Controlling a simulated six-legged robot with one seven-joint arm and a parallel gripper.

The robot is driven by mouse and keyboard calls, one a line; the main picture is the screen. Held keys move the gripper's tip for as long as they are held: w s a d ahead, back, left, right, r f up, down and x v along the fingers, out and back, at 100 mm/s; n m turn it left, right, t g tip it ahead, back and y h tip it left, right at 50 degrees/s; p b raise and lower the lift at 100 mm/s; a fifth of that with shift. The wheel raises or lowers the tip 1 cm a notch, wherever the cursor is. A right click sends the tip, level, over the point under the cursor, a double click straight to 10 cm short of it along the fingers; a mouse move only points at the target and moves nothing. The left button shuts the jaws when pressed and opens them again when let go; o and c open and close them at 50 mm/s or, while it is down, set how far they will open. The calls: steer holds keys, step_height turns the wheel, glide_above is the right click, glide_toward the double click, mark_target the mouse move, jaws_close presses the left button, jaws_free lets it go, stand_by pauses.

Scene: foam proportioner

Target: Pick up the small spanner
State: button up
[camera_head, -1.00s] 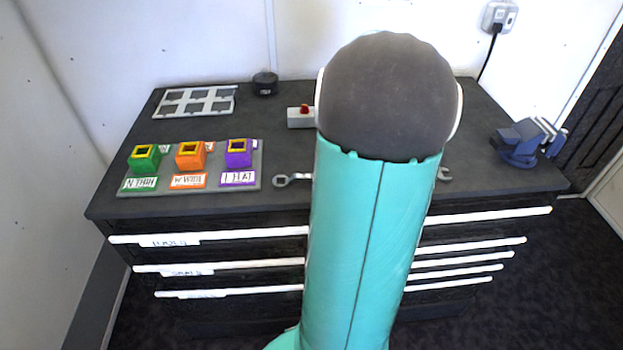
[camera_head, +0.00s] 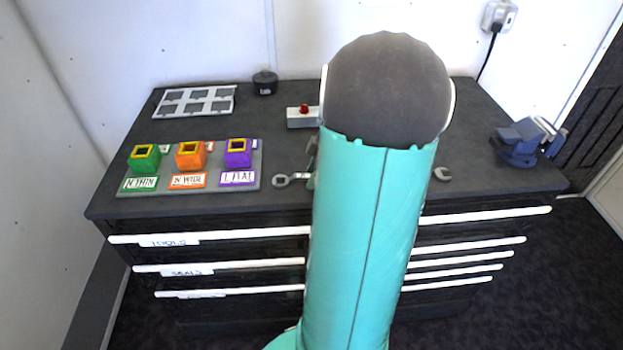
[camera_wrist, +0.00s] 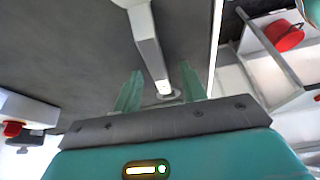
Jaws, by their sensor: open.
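In the wrist view, a grey metal bar that looks like a spanner (camera_wrist: 150,45) runs down from the top edge to a rounded end between my fingers. My gripper (camera_wrist: 160,88) is open, with one greenish finger on each side of that end; I cannot tell whether they touch it. In the head view, a spanner ring end (camera_head: 281,181) lies left of my arm and an open spanner jaw (camera_head: 442,173) lies right of it, both on the bench. My arm hides what is between, so I cannot tell whether they belong to one spanner.
The dark bench top (camera_head: 470,140) holds a red-button box (camera_head: 301,117), a tray of coloured blocks (camera_head: 190,165), a grey frame (camera_head: 195,101), a black round part (camera_head: 265,83) and a blue vise (camera_head: 522,143). White drawer handles (camera_head: 480,215) line the front.

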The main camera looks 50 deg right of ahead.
mark_target(307, 175)
steer(key=shift+f, duration=0.15)
jaws_close()
stand_by(0.4)
steer(key=shift+r, duration=0.5)
step_height(307, 175, up, 3)
steer(key=shift+f, duration=0.2)
steer(key=s+a+r, duration=0.9)
steer(key=s+r, duration=0.1)
steer(key=shift+s, duration=0.25)
